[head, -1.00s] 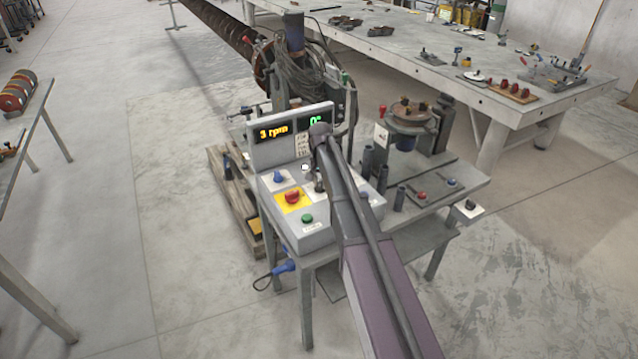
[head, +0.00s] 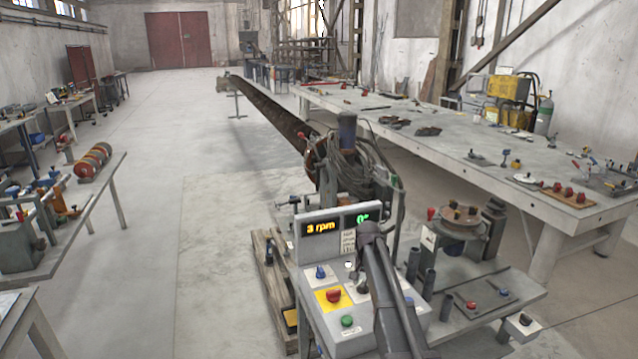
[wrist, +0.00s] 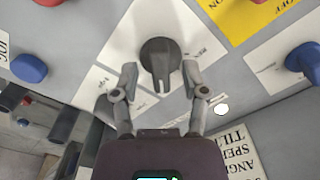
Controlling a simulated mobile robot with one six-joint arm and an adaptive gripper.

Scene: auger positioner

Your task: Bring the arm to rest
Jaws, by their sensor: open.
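My arm (head: 388,290) reaches over a grey control box (head: 325,308) with lit displays (head: 322,227) reading "3 rpm" and "0°". In the wrist view my gripper (wrist: 160,78) is open and empty. Its two fingers stand on either side of the lower part of a dark rotary knob (wrist: 160,52) on a white label; I cannot tell whether they touch it. In the head view my arm's end largely hides the gripper and this knob.
A red button on yellow (head: 333,296), a green button (head: 347,321) and a blue knob (head: 320,272) sit close by on the panel. A cable-wrapped machine with a long auger (head: 270,112) stands behind.

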